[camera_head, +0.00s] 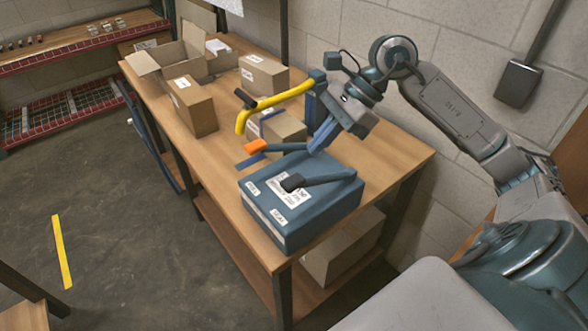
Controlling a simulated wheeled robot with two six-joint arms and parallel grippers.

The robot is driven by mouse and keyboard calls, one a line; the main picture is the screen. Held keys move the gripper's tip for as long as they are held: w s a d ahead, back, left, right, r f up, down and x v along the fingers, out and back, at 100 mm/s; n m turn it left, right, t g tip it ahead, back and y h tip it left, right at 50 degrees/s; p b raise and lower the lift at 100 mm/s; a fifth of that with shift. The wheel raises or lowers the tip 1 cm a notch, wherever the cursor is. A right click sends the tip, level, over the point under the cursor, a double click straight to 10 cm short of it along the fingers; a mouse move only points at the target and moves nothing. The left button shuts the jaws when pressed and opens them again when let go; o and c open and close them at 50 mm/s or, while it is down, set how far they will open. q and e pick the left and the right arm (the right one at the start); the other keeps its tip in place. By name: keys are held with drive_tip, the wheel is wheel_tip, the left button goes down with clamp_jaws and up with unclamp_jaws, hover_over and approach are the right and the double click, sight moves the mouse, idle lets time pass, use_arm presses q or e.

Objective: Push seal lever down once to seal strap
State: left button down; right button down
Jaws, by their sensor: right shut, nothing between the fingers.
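A blue strapping machine (325,208) with white labels sits on the near end of the wooden table. A lever with a black grip (292,183) lies low over its top. A lever with an orange grip (256,147) reaches left behind it, and a bent yellow lever (280,95) with a black end stands higher. Which one is the seal lever I cannot tell. My right gripper (319,146) is shut and empty, pointing down above the machine's back; contact with a lever is unclear. A blue strap strip (250,162) shows beside a box. My left gripper is out of view.
Cardboard boxes (194,106) and an open carton (177,58) stand farther back on the table (400,150). Another box (340,250) sits below. A wall is close on the right.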

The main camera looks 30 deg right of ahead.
sight(292, 180)
drive_tip(key=shift+s+d+r+h, duration=0.1)
drive_tip(key=shift+d+h, duration=0.2)
drive_tip(key=shift+p+x, duration=0.35)
drive_tip(key=shift+x, duration=3.25)
drive_tip(key=shift+s, duration=0.1)
